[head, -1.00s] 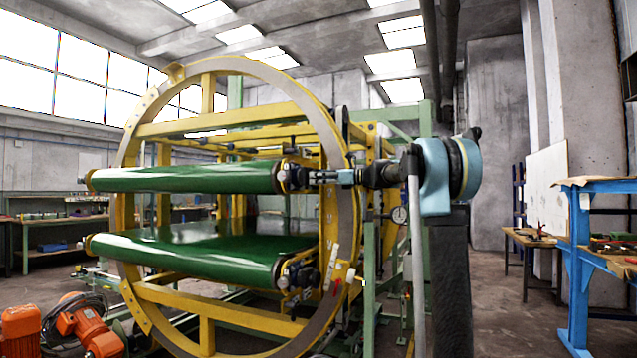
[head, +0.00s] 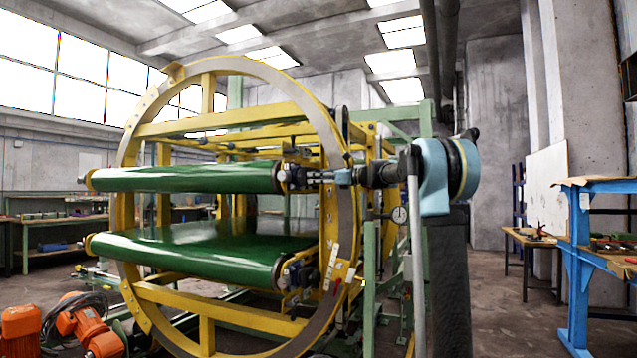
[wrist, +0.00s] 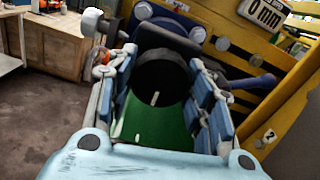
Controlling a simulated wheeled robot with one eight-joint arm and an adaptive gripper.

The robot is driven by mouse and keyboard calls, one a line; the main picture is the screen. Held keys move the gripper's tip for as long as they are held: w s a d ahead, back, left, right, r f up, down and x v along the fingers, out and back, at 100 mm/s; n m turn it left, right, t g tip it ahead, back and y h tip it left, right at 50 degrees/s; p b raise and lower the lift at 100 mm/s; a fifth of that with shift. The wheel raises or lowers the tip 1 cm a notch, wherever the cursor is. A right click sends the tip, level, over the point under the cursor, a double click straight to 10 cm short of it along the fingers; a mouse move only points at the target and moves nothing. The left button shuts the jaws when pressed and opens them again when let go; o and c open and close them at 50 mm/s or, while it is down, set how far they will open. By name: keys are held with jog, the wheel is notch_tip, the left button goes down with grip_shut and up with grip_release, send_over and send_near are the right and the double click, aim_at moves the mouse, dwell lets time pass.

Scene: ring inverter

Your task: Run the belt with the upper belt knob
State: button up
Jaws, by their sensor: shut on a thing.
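The yellow ring inverter holds an upper green belt (head: 185,179) and a lower green belt (head: 190,252). The upper belt knob (wrist: 160,78) is black and round with a white mark on its face; it fills the space between my fingers in the wrist view. My gripper (wrist: 165,88) is shut on this knob, with a blue-padded finger on each side. In the head view my gripper (head: 330,176) meets the right end of the upper belt's roller; the knob is mostly hidden there by the fingers.
The big ring frame (head: 345,215) stands close around the belts. Orange motors (head: 90,325) lie at the lower left. A blue bench (head: 580,250) stands at the right, with open floor before it.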

jog(key=n, duration=0.4)
jog(key=shift+n, duration=0.4)
jog(key=n, duration=0.4)
jog(key=shift+n, duration=0.3)
jog(key=n, duration=0.4)
jog(key=shift+n, duration=0.3)
jog(key=n, duration=1)
jog(key=shift+n, duration=0.4)
jog(key=n, duration=0.4)
jog(key=shift+n, duration=0.3)
jog(key=n, duration=0.4)
jog(key=shift+n, duration=2.4)
